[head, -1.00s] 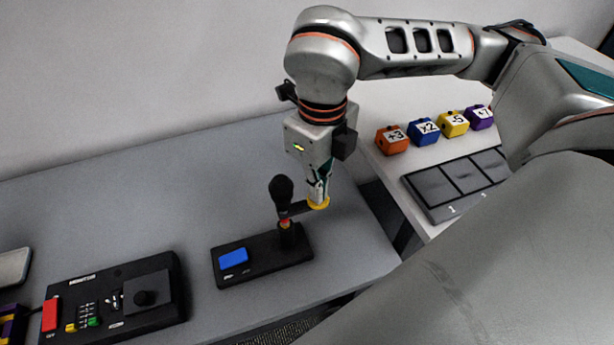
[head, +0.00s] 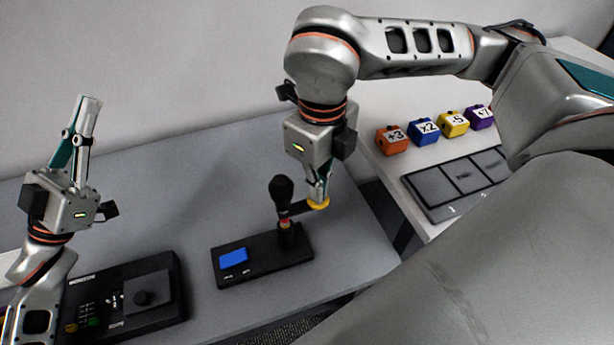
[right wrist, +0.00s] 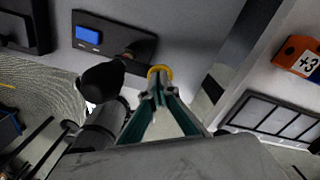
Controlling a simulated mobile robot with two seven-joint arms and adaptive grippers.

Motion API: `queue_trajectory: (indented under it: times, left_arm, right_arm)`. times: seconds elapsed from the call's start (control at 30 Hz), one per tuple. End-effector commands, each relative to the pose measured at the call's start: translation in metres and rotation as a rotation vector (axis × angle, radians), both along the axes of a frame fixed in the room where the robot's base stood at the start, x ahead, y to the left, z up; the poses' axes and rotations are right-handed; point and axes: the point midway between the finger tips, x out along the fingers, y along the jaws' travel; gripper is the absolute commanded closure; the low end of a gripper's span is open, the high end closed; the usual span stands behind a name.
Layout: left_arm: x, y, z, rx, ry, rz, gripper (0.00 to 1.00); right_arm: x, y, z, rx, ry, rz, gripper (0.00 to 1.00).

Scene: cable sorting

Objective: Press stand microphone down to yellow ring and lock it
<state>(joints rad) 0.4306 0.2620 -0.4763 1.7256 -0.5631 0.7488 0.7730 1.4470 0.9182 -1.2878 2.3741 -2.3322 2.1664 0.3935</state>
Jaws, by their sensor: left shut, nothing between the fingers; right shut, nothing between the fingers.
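The stand microphone (head: 281,190) has a black head on an upright post above a black base (head: 290,259). A small red and yellow band (head: 284,223) shows on the post below the head. A black side arm runs from the post to a round yellow end (head: 318,204). My right gripper (head: 319,195) points down, shut and empty, with its tips right at the yellow end; contact is not certain. The right wrist view shows the microphone head (right wrist: 103,82) left of the fingers and the yellow end (right wrist: 160,71) at the tips. My left gripper (head: 89,104) is shut, empty, pointing up.
A blue button (head: 233,258) is on the microphone base. A black control box (head: 165,265) stands to the left, partly behind my left arm. Several numbered cubes (head: 392,140) and a slotted black tray (head: 440,190) lie on the white table at right. The grey table behind the microphone is clear.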

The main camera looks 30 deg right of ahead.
Motion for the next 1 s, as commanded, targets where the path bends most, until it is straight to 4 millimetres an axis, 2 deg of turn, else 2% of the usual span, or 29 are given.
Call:
queue_trajectory:
  times: [0.03,0.1,0.27,0.4,0.6,0.8,0.87,1.0]
  left_arm:
    - [-0.013,-0.019,0.003,0.021,-0.035,-0.029,1.00]
    - [-0.033,-0.044,0.005,0.050,-0.087,-0.065,1.00]
    - [-0.081,-0.097,0.009,0.115,-0.209,-0.150,1.00]
    - [-0.129,-0.139,0.008,0.168,-0.326,-0.227,1.00]
    - [-0.202,-0.188,0.001,0.234,-0.504,-0.336,1.00]
    - [-0.274,-0.224,-0.013,0.302,-0.699,-0.452,1.00]
    - [-0.288,-0.235,-0.021,0.357,-0.772,-0.507,1.00]
    - [-0.291,-0.249,-0.039,0.505,-0.874,-0.610,1.00]
  right_arm:
    - [0.000,0.000,0.000,0.000,0.001,0.000,1.00]
    - [0.000,0.000,0.000,0.000,0.001,0.000,1.00]
    - [0.000,0.000,0.000,0.000,0.001,0.000,1.00]
    - [0.000,0.000,-0.001,0.000,0.001,0.000,1.00]
    - [0.000,0.000,-0.001,0.000,0.001,0.000,1.00]
    - [0.000,0.000,0.000,0.000,0.001,0.000,1.00]
    - [0.000,0.000,-0.001,0.000,0.001,0.000,1.00]
    - [0.000,0.000,-0.001,0.000,0.001,0.000,1.00]
